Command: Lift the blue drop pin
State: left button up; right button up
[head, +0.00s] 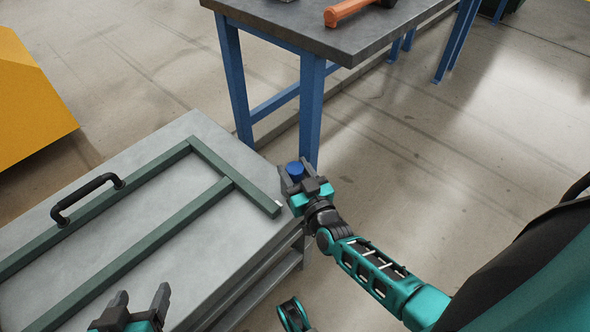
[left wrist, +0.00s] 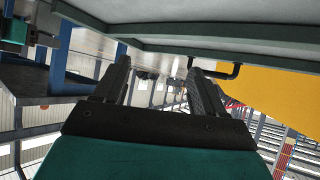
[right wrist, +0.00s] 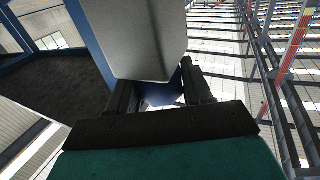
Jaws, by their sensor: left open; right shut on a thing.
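The blue drop pin (head: 295,170) shows as a round blue head between the fingers of my right gripper (head: 299,177), at the far right corner of the grey cart top. My right gripper is shut on it. In the right wrist view the pin (right wrist: 163,92) is a dark blue shape between the fingers (right wrist: 165,95), partly hidden by a pale grey block in front. I cannot tell whether the pin is clear of the cart. My left gripper (head: 140,302) is open and empty over the near part of the cart; its spread fingers show in the left wrist view (left wrist: 158,80).
A green frame (head: 185,225) with a black handle (head: 85,198) lies on the grey cart top (head: 130,225). A dark workbench (head: 320,30) with blue legs stands behind, bearing an orange-handled tool (head: 350,10). A yellow block (head: 30,100) is at left. Floor at right is clear.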

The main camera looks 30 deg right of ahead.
aim_at(296, 169)
jog(key=shift+r+p, duration=0.6)
jog(key=shift+r, duration=0.05)
grip_shut()
notch_tip(296, 169, up, 3)
jog(key=p, duration=0.3)
jog(key=shift+r, duration=0.25)
jog(key=shift+w, duration=0.15)
jog(key=o, duration=1.2)
grip_release()
pick_arm(q)
jog(key=shift+s+a+r+y, duration=0.15)
jog(key=shift+a+r, duration=0.2)
jog(key=shift+r, duration=0.15)
jog(key=shift+s+a+r+y, duration=0.15)
jog(key=shift+a+r, duration=0.2)
jog(key=shift+r, duration=0.15)
pick_arm(e)
jog(key=shift+o, duration=0.3)
jog(key=shift+f, duration=0.1)
jog(key=shift+s, duration=0.3)
pick_arm(q)
notch_tip(296, 169, up, 3)
jog(key=p, duration=0.3)
jog(key=shift+w+d, duration=0.15)
pick_arm(e)
jog(key=s, duration=1.2)
jog(key=shift+s+a, duration=0.25)
jog(key=shift+a, duration=0.1)
